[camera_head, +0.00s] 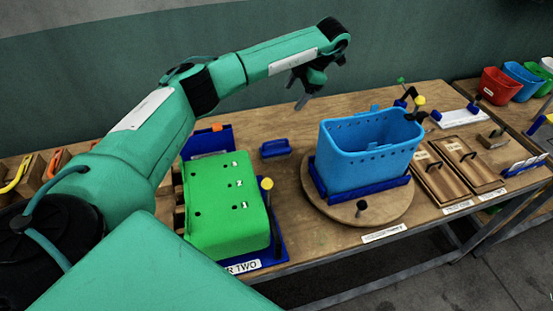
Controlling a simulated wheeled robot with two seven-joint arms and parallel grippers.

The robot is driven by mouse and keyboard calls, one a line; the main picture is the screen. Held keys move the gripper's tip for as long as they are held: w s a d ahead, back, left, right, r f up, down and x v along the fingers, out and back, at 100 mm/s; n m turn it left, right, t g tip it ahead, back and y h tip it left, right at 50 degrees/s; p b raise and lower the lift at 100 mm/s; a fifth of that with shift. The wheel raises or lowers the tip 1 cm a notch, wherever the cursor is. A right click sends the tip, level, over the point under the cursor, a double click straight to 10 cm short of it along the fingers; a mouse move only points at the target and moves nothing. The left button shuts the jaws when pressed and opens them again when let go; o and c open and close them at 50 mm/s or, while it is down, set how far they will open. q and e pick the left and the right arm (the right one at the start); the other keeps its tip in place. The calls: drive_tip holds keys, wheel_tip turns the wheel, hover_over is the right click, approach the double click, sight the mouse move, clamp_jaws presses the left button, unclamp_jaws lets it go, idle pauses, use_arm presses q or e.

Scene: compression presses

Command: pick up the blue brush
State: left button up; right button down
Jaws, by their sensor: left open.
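A small dark blue block-shaped item (275,148), which may be the blue brush, lies on the wooden table between the green box and the light blue basket. Its bristles cannot be made out. My left gripper (308,88) hangs from the teal arm above the far part of the table, up and to the right of the blue item. It is open, apart from the item, and nothing shows between its fingers. My right gripper does not show.
A green box (215,205) on a blue base stands at the left. A light blue basket (368,150) stands on a round wooden board (320,205). Wooden panels (465,165) lie at the right.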

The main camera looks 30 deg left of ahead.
use_arm(q)
wheel_tip(320, 180, down, 11)
drive_tip(key=b, duration=0.9)
drive_tip(key=p, duration=0.1)
approach(272, 149)
wheel_tip(272, 149, down, 2)
drive_tip(key=shift+s+a+f, duration=0.1)
drive_tip(key=shift+a+f, duration=0.05)
drive_tip(key=shift+f, duration=0.1)
drive_tip(key=shift+a+f, duration=0.2)
drive_tip(key=shift+f, duration=0.3)
drive_tip(key=shift+s+a+f+p, duration=0.2)
drive_tip(key=shift+p, duration=0.1)
drive_tip(key=x, duration=0.1)
drive_tip(key=p+x, duration=0.1)
drive_tip(key=x, duration=0.1)
drive_tip(key=shift+s+a+p, duration=0.2)
drive_tip(key=shift+a+p, duration=0.1)
drive_tip(key=shift+a, duration=0.05)
drive_tip(key=shift+a+f, duration=0.2)
drive_tip(key=shift+f, duration=0.4)
drive_tip(key=c, duration=1.1)
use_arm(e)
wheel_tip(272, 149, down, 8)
use_arm(q)
drive_tip(key=shift+r, duration=0.1)
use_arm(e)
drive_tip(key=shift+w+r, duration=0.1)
